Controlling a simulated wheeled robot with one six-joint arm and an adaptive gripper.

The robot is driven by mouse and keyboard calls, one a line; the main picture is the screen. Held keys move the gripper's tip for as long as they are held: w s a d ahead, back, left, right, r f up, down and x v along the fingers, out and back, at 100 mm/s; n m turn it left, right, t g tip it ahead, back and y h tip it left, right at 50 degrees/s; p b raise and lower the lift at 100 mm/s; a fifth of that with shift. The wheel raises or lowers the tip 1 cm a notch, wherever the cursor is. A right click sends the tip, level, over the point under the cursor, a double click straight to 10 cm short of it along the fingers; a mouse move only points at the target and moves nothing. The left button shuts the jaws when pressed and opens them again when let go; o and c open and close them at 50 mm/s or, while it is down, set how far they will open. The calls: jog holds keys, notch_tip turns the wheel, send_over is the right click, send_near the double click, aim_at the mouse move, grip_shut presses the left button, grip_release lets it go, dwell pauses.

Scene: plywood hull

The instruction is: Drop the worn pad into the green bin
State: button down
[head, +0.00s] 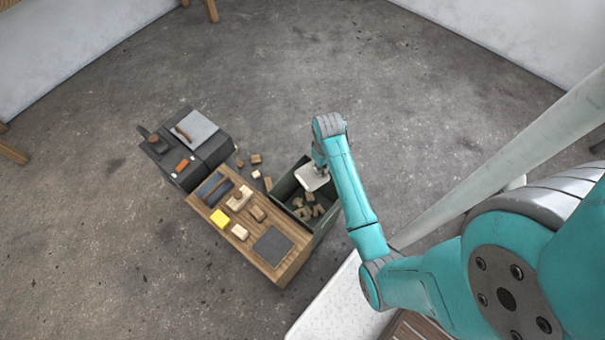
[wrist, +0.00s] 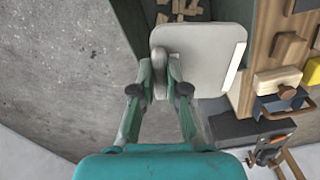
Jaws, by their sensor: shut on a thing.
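The worn pad (head: 312,178) is a pale, rounded square plate. It also shows in the wrist view (wrist: 205,55), with a grey knob on its near side. My gripper (wrist: 160,82) is shut on the pad at this knob. In the head view my gripper (head: 319,163) holds the pad over the far part of the green bin (head: 327,226). The bin is dark green and open-topped, with several wooden offcuts (head: 305,211) inside. The pad hides part of the bin's opening. In the wrist view part of the bin's wall (wrist: 132,22) shows beyond the pad.
A wooden bench (head: 277,275) stands against the bin's left side, carrying a yellow block (head: 219,218), a dark mat (head: 273,246) and several wooden pieces. A dark grey machine (head: 187,160) stands beyond it. Loose offcuts (head: 256,159) lie on the floor. The floor behind is clear.

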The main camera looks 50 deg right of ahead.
jog(key=shift+f, duration=2.2)
jog(key=c, duration=1.1)
grip_release()
notch_tip(320, 180, up, 12)
